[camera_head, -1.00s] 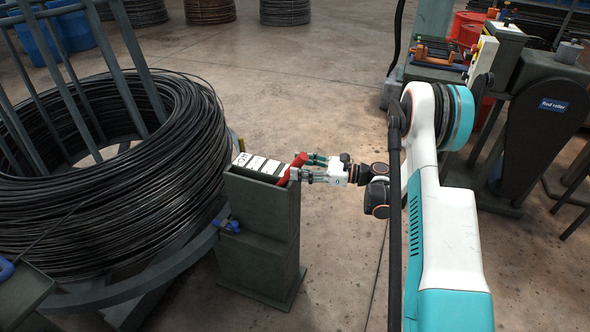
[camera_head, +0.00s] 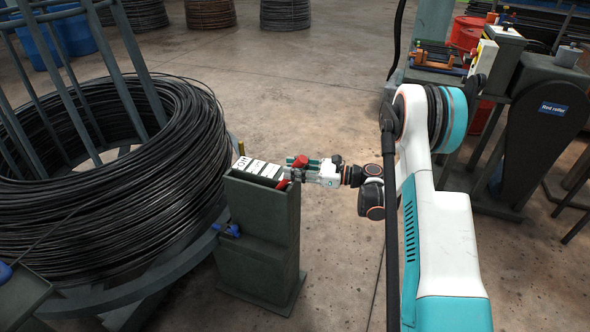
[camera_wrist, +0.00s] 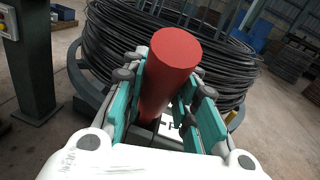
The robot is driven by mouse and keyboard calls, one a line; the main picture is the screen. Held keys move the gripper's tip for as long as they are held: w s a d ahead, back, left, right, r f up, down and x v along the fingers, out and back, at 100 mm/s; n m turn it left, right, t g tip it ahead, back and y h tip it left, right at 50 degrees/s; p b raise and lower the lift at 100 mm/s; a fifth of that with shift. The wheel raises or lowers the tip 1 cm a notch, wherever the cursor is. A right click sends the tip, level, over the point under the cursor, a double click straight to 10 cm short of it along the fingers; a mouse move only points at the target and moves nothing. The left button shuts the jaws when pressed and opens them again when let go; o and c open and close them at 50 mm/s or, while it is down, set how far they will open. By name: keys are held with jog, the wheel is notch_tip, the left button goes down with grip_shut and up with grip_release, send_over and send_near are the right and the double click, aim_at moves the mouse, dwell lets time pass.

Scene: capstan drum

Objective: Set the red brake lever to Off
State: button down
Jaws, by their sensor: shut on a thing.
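The red brake lever (camera_head: 300,161) rises from the slot at the top of a dark grey-green stand (camera_head: 258,215) and leans to the right. White label plates (camera_head: 262,168) with dark lettering lie along the stand's top; the letters are too small to read surely. My gripper (camera_head: 300,171) comes in from the right and is shut on the lever, with a finger hiding its middle part. In the wrist view the lever's thick round red grip (camera_wrist: 170,75) stands between the two teal finger pads, its end towards the camera. The lever's foot is mostly hidden there.
A large coil of black wire (camera_head: 150,200) on a round stand fills the left, close to the brake stand. A blue handle (camera_head: 230,229) sticks out on the stand's left side. A rod roller machine (camera_head: 545,125) stands at the right. Floor between is clear.

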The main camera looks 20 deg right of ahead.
jog(key=w+a+r+g+h+p, duration=0.2)
jog(key=w+a+h+p, duration=0.1)
jog(key=w+a, duration=0.5)
jog(key=w+a+r+m+g+h+p, duration=0.1)
jog(key=w+a+h+p, duration=0.3)
jog(key=w+a, duration=0.5)
jog(key=a+r+g, duration=0.1)
jog(key=a, duration=0.3)
jog(key=shift+w+g+p, duration=0.25)
jog(key=shift+g+p, duration=0.05)
jog(key=shift+p, duration=0.05)
jog(key=shift+a+r, duration=0.1)
jog(key=c, duration=1.3)
grip_release()
jog(key=shift+w+a, duration=0.1)
jog(key=shift+o, duration=0.3)
jog(key=shift+w+a+f, duration=0.1)
jog(key=shift+f, duration=0.15)
jog(key=shift+r, duration=0.1)
jog(key=v, duration=1.2)
jog(key=shift+r, duration=0.1)
